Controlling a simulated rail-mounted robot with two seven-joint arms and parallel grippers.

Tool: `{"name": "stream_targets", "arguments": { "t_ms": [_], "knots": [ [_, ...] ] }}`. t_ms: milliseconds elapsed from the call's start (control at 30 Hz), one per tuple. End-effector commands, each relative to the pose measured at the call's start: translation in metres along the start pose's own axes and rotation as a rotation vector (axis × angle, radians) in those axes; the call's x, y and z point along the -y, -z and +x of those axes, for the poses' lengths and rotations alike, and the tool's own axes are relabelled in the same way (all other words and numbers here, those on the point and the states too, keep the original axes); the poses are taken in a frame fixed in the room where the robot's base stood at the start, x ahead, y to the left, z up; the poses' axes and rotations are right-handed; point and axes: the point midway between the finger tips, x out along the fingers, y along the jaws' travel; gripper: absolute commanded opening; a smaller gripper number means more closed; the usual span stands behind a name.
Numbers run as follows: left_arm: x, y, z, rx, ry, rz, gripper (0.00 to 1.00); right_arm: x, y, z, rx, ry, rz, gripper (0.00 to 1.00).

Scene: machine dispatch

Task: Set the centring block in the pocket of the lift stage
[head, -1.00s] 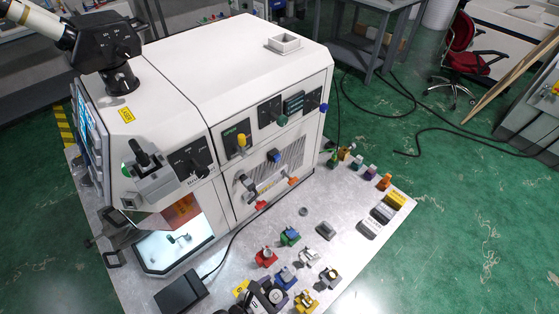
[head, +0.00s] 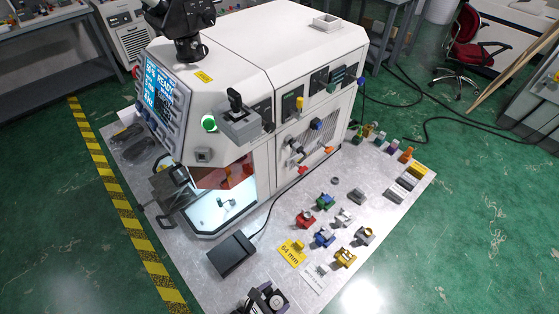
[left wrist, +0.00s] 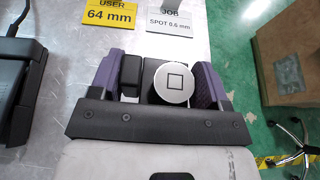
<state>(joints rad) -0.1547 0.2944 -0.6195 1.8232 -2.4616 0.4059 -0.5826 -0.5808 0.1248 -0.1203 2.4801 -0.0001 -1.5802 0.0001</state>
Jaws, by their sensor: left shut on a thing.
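My left gripper (head: 265,299) is at the bottom edge of the head view, over the bench's near end. In the left wrist view its purple fingers (left wrist: 162,85) are shut on the centring block (left wrist: 173,82), which has a round silver face marked with a black square. The block also shows in the head view (head: 277,297). The lit chamber (head: 215,212) of the white machine stands farther off, with a small metal fixture (head: 222,203) inside that may be the lift stage. Its pocket is too small to make out. My right gripper is not in view.
A black pedal-like box (head: 232,255) with a cable lies between my left gripper and the chamber. A yellow 64 mm card (head: 291,252) and several coloured clamp-like parts (head: 325,202) stand to the right. An orange-red shield (head: 226,176) hangs at the chamber's upper front.

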Motion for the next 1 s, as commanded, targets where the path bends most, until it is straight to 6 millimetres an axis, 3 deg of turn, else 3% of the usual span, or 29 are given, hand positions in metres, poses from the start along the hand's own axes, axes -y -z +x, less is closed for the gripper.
{"name": "stream_targets", "arguments": {
  "t_ms": [267,500,1000],
  "knots": [
    [-0.027,-0.034,-0.029,0.004,-0.04,-0.013,0.39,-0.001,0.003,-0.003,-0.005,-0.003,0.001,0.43],
    [-0.063,-0.087,-0.066,0.004,-0.099,-0.037,0.39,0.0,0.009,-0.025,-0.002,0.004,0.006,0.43],
    [-0.16,-0.294,-0.198,0.005,-0.293,-0.115,0.39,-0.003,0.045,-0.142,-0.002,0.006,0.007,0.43]
  ]
}}
